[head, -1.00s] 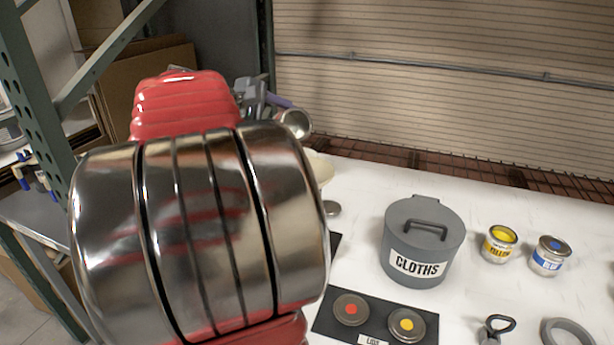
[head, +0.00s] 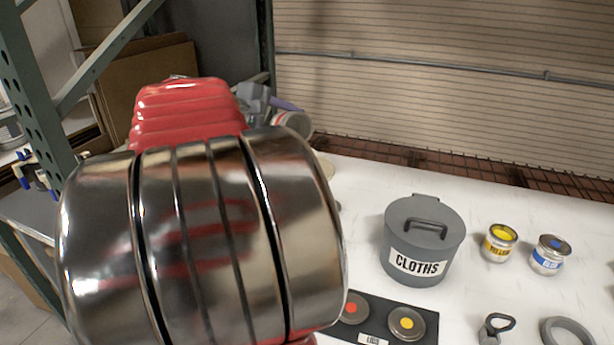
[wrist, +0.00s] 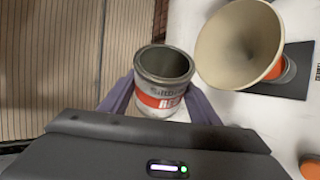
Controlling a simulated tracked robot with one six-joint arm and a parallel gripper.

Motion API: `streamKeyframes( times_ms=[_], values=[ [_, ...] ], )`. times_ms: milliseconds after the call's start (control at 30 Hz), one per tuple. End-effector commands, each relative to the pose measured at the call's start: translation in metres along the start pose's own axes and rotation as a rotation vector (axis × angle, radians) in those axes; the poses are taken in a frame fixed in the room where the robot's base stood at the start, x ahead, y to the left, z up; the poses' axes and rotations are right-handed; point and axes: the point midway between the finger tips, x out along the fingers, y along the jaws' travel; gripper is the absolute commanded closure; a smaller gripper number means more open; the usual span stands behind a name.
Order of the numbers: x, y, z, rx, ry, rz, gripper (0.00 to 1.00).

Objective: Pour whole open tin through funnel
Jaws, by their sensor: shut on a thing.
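My gripper (wrist: 160,88) is shut on the open tin (wrist: 160,103), with a purple finger on each side of it in the wrist view. The tin is metal with a red and white label reading RED, partly cut off. Its open mouth faces the wrist camera; the inside looks grey and its contents cannot be told. The wide cream funnel (wrist: 236,42) is just right of the tin in the wrist view, apart from it in the picture. In the head view the tin (head: 297,122) shows past my arm, and only a sliver of the funnel (head: 327,166) shows.
A grey CLOTHS bin (head: 424,240) stands mid-table. A yellow tin (head: 499,245) and a blue tin (head: 549,256) are to its right. A dark mat (head: 375,338) holds lids in front. A ring (head: 567,335) lies at the right. My arm hides the left of the table.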

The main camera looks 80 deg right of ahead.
Motion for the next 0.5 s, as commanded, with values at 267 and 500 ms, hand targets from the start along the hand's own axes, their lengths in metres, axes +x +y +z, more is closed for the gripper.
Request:
streamKeyframes(
  times_ms=[267, 500],
  values=[
    [-0.0020, 0.0008, 0.0045, 0.031, 0.015, 0.014, 0.74],
    [-0.0039, 0.0010, 0.0088, 0.059, 0.027, 0.025, 0.74]
  ],
)
